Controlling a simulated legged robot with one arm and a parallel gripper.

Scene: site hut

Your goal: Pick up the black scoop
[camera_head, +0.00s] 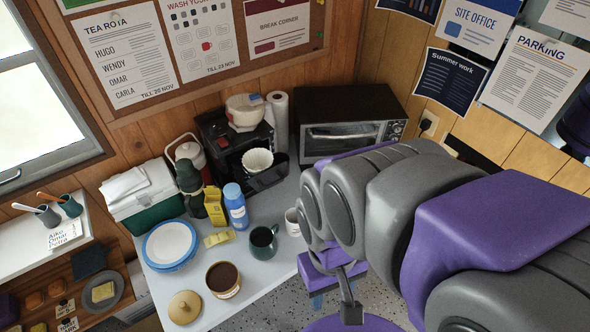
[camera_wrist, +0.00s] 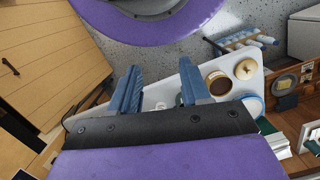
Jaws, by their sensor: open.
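I cannot make out a black scoop for certain in either view. An open tin of brown coffee (camera_head: 223,279) stands at the front of the pale table (camera_head: 262,290), with its tan lid (camera_head: 184,307) to its left. The tin also shows in the wrist view (camera_wrist: 218,83), right of my fingers. My gripper (camera_wrist: 160,68) is open, its two blue fingers apart with nothing between them. In the head view my arm comes in from the right and its end hangs at the table's right edge, partly hidden by my own links.
A dark mug (camera_head: 263,242), white mug (camera_head: 292,222), blue bottle (camera_head: 235,206), yellow carton (camera_head: 215,205) and blue-rimmed plates (camera_head: 170,244) crowd the table. A coffee machine (camera_head: 215,135) and toaster oven (camera_head: 350,120) stand behind. A shelf (camera_head: 25,250) is at left.

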